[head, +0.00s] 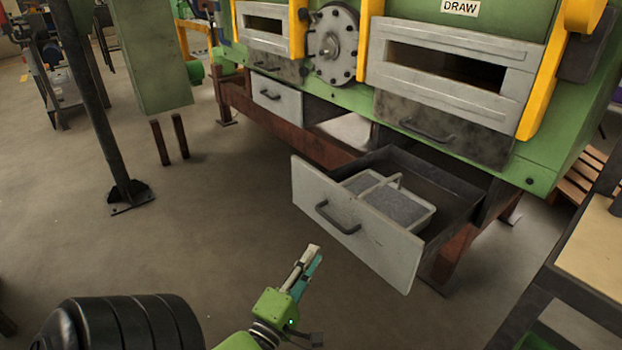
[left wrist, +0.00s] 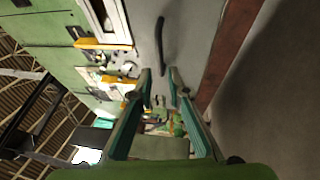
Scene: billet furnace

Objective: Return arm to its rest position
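My left gripper (head: 307,264) is low in the middle of the head view, in front of the open drawer (head: 352,225) and apart from its grey front. In the left wrist view the two teal fingers of my left gripper (left wrist: 160,74) stand apart with nothing between them. Beyond them is a grey panel (left wrist: 190,40) with a dark bar handle (left wrist: 160,45). My right gripper is in neither view.
The open drawer holds a grey-filled tray (head: 395,205) with a handle. The green furnace (head: 420,85) stands behind. A dark post (head: 95,110) rises at left, and a table (head: 590,240) stands at right. The floor at centre left is clear.

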